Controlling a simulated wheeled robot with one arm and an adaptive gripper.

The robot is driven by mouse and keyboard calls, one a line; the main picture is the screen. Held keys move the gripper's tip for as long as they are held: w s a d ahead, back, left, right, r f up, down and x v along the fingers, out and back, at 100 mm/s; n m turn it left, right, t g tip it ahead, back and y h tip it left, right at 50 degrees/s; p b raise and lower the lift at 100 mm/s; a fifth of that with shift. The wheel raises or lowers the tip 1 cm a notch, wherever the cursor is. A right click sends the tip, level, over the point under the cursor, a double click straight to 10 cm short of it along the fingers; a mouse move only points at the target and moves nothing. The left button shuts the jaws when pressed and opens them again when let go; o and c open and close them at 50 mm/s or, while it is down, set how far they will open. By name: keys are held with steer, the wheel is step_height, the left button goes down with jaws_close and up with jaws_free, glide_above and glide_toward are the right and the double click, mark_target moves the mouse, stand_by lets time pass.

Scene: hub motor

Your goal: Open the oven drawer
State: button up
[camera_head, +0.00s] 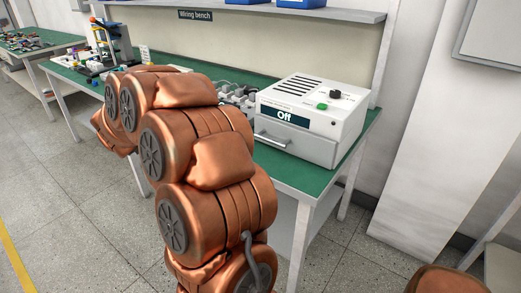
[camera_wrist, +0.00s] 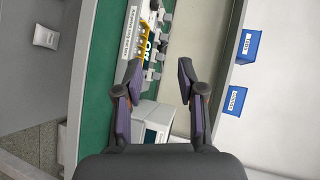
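The oven (camera_head: 315,112) is a white box on the green bench top in the head view. The gripper is not clearly seen in the head view.
The green wiring bench (camera_head: 345,147) carries small parts and a stand (camera_head: 113,42) left of the oven. Blue bins (camera_wrist: 247,46) sit on the shelf above. Another bench (camera_head: 38,42) stands at far left. The floor in front is clear.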

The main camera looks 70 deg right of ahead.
steer(key=s+d+f+m+g+h+b, duration=0.1)
steer(key=s+d+f+m+g, duration=0.35)
steer(key=s, duration=0.25)
steer(key=s+d+f+m+g+b, duration=0.25)
steer(key=s+d+g, duration=0.2)
steer(key=s, duration=0.35)
steer(key=m+g+y, duration=0.1)
steer(key=m+g, duration=0.4)
steer(key=g, duration=0.1)
glide_toward(268, 141)
steer(key=x, duration=0.3)
steer(key=shift+d, duration=0.1)
steer(key=shift+x, duration=3.8)
steer(key=shift+s, duration=0.1)
jaws_close()
steer(key=shift+y, duration=0.3)
